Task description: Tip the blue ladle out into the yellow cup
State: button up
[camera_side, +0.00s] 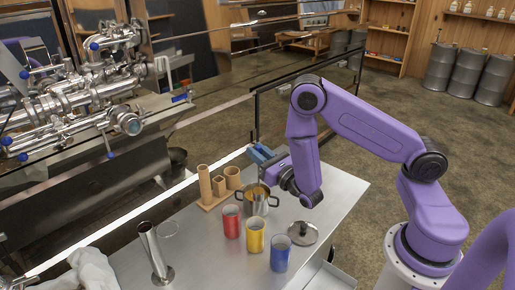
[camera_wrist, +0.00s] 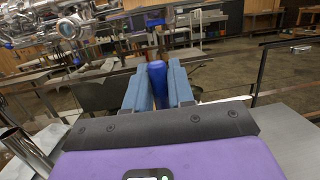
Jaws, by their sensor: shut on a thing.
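The yellow cup (camera_side: 254,237) stands upright on the metal table, between a red cup (camera_side: 231,223) and a blue cup (camera_side: 280,255). My gripper (camera_side: 262,153) is above and behind a steel pot (camera_side: 258,207) with amber contents. In the wrist view the jaws (camera_wrist: 158,88) are shut on a blue handle, which I take to be the blue ladle (camera_wrist: 157,82). The ladle's bowl is hidden in both views, so I cannot tell its tilt or what it holds.
A pot lid (camera_side: 302,234) lies right of the cups. A wooden holder (camera_side: 211,203) with upright tubes stands left of the pot. A slanted metal tube (camera_side: 152,250) stands at the front left, near a white cloth (camera_side: 90,270). Steel pipework (camera_side: 75,95) is behind.

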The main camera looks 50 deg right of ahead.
jog(key=s+a+r+n+y, duration=0.1)
jog(key=s+a+n+y, duration=0.1)
jog(key=s+y, duration=0.3)
jog(key=shift+a, duration=0.85)
jog(key=shift+w+a+n+g, duration=0.1)
jog(key=shift+w+n+g, duration=0.05)
jog(key=shift+n+g, duration=0.2)
jog(key=w+a+f+n+g+h, duration=0.2)
jog(key=w+a+f+n+g, duration=0.2)
jog(key=f, duration=0.3)
jog(key=w+a+f+n+g+h, duration=0.3)
jog(key=w+a+f+n+g, duration=0.1)
jog(key=a+f+n+g, duration=0.1)
jog(key=shift+w+a+f+g+h, duration=0.25)
jog(key=shift+a+f+g, duration=0.3)
jog(key=shift+a+f, duration=0.55)
dwell(3.3)
jog(key=shift+f, duration=0.15)
dwell(0.5)
